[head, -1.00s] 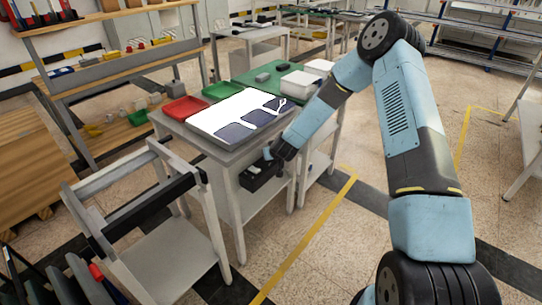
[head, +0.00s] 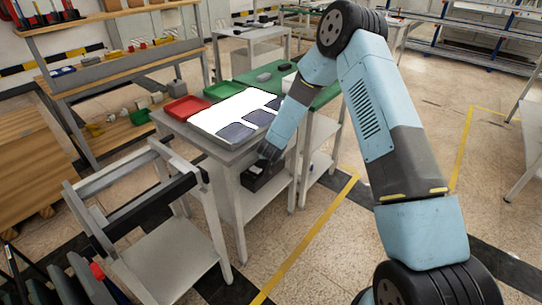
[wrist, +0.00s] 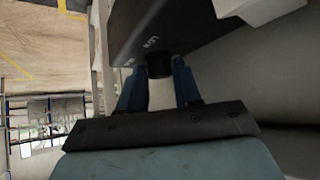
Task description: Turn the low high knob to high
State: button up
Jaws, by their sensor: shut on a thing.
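A dark control box (head: 262,176) hangs under the front edge of the workbench in the head view. It also shows close up in the wrist view (wrist: 190,28), with small white lettering that seems to read LOW. A short dark round knob (wrist: 159,66) stands out from its face. My gripper (wrist: 158,78) has its two blue fingers on either side of the knob and is shut on it. In the head view my gripper (head: 268,153) is at the box, with the knob hidden there. The knob's exact setting cannot be told.
The workbench (head: 228,154) carries a white sheet with dark panels (head: 236,132), a red tray (head: 187,108) and a green tray (head: 222,91). A grey frame cart (head: 165,262) stands at front left. The floor right of the bench is open.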

jog(key=shift+w+d, duration=0.1)
jog(key=o, duration=0.7)
jog(key=shift+o, duration=0.2)
jog(key=v, duration=1.3)
jog(key=shift+s+r, duration=0.2)
jog(key=shift+s, duration=0.1)
